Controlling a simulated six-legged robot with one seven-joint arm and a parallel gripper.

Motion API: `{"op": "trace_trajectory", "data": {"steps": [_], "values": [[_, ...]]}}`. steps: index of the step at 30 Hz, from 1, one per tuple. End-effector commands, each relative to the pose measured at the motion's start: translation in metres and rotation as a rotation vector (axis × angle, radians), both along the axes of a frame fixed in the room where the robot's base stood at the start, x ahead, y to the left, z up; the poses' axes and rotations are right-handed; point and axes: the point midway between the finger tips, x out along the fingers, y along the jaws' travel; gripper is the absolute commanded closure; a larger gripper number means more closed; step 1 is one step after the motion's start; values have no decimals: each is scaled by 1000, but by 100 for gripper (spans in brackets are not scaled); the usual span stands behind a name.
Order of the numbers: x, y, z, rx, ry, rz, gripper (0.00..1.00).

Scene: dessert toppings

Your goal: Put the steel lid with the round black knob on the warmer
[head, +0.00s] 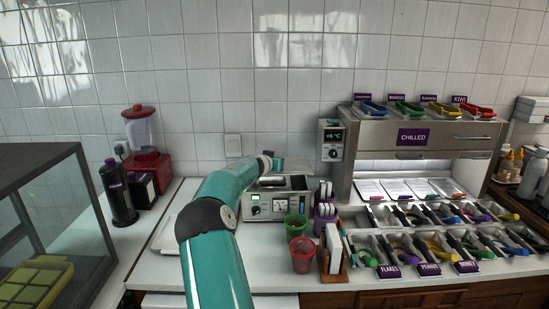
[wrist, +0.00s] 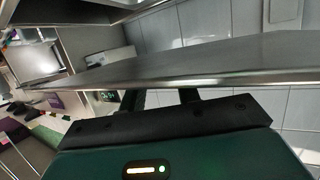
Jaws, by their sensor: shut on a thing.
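The warmer (head: 281,206) is a steel box with dials on its front, standing on the white counter near the back wall. My gripper (head: 277,164) is at the end of my teal arm, low over the back of the warmer. In the wrist view my gripper (wrist: 160,98) has its two dark fingers against a broad, flat grey metal piece with a bright edge, which I take to be the steel lid (wrist: 205,65). The fingertips and the round black knob are hidden there.
Green (head: 297,227) and red (head: 302,255) cups stand in front of the warmer. A holder with white items (head: 325,206) is close on its right, beside the chilled station (head: 420,140). A red blender (head: 147,150) stands at the left. A white tray (head: 164,235) lies left of my arm.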

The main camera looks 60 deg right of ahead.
Motion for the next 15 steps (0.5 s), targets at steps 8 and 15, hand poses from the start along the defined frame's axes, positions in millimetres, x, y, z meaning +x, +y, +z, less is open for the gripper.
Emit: {"op": "trace_trajectory", "data": {"steps": [8, 15], "values": [[3, 0, -25, 0, 2, 4, 100], [3, -2, -46, -1, 1, 3, 100]]}}
